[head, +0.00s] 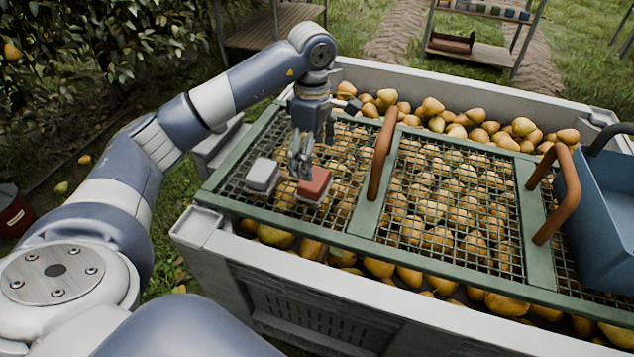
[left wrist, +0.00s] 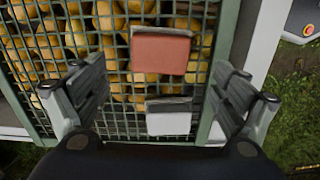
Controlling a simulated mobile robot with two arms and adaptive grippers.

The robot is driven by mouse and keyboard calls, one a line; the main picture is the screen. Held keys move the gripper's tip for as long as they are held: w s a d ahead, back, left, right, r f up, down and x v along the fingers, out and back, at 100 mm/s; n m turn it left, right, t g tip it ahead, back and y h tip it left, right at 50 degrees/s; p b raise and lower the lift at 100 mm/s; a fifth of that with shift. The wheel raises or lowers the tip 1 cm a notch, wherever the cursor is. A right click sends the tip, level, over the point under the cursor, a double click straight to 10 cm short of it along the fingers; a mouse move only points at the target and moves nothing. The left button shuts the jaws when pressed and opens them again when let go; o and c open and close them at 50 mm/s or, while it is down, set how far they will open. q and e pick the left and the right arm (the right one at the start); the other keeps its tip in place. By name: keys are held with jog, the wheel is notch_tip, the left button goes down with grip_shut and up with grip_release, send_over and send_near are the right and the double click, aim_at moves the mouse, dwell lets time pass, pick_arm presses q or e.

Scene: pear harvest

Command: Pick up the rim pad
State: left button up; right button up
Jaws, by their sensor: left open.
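Two small block-like pads lie side by side on the wire mesh of the green frame: a red one (head: 314,185) and a pale grey one (head: 262,175). I cannot tell from looks which is the rim pad. Both also show in the left wrist view, the red pad (left wrist: 160,52) farther up and the grey pad (left wrist: 168,121) nearer the palm. My left gripper (head: 301,160) points down above the mesh, beside and partly in front of the red pad. Its fingers are spread wide and empty, one on each side of the pads in the wrist view. My right gripper is out of view.
The green frame (head: 368,222) lies across a large grey bin (head: 285,283) full of pears. Brown arched handles (head: 382,152) (head: 568,190) rise from it. A blue container (head: 605,215) stands at the right. A shelf rack (head: 470,45) is behind.

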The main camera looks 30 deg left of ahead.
aim_at(314, 177)
pick_arm(q)
jog(key=shift+d+f, duration=0.1)
jog(key=shift+f, duration=1.4)
notch_tip(314, 177, down, 4)
jog(key=shift+r+b, duration=0.2)
jog(key=shift+b, duration=0.4)
jog(key=shift+f, duration=0.4)
jog(key=c, duration=1.2)
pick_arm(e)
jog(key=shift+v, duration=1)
